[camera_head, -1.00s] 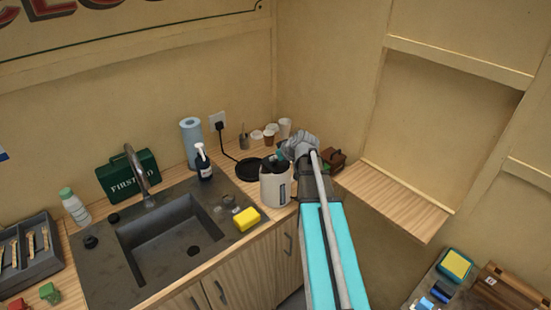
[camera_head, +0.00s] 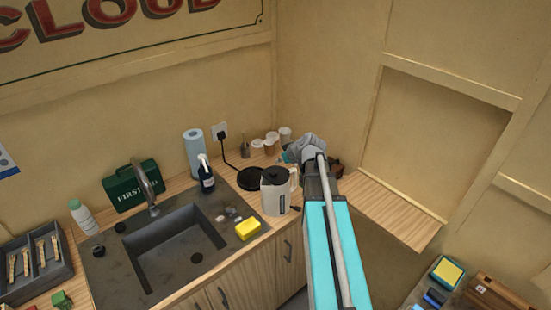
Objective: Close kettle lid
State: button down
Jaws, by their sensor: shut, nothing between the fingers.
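The kettle (camera_head: 273,200) is cream-white with a dark panel and stands upright on the counter, right of the sink. Its dark lid (camera_head: 273,175) lies across the top and looks down, though the picture is too small to show whether it is fully seated. The kettle's pale handle shows on its right side. My gripper (camera_head: 287,157) is shut and empty, behind and slightly right of the kettle top, apart from the lid in the picture. The grey wrist and arm hide most of the fingers; only a teal tip shows.
The round black kettle base (camera_head: 250,179) sits left of the kettle, with its cord to the wall socket. Paper cups (camera_head: 271,143) stand behind it. A soap bottle (camera_head: 206,175), blue roll (camera_head: 194,152) and yellow sponge (camera_head: 248,229) are to the left. The right shelf (camera_head: 395,212) is bare.

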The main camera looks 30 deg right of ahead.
jog(key=shift+p+v, duration=1.8)
jog(key=shift+v, duration=1.15)
jog(key=shift+a, duration=0.25)
jog(key=s+a+f+m+g+h+b, duration=0.1)
jog(key=s+a+f+g+b, duration=0.3)
jog(key=a+f, duration=0.7)
jog(key=s+a+f+m+g+h+b, duration=0.1)
jog(key=s+a+f+g+b, duration=0.3)
jog(key=s+a+f+b, duration=0.4)
jog(key=a+f+h+b, duration=0.1)
jog(key=a+f+b, duration=0.2)
jog(key=b, duration=0.1)
jog(key=shift+a+g+b, duration=0.25)
jog(key=shift+g+b, duration=0.05)
jog(key=shift+b, duration=0.05)
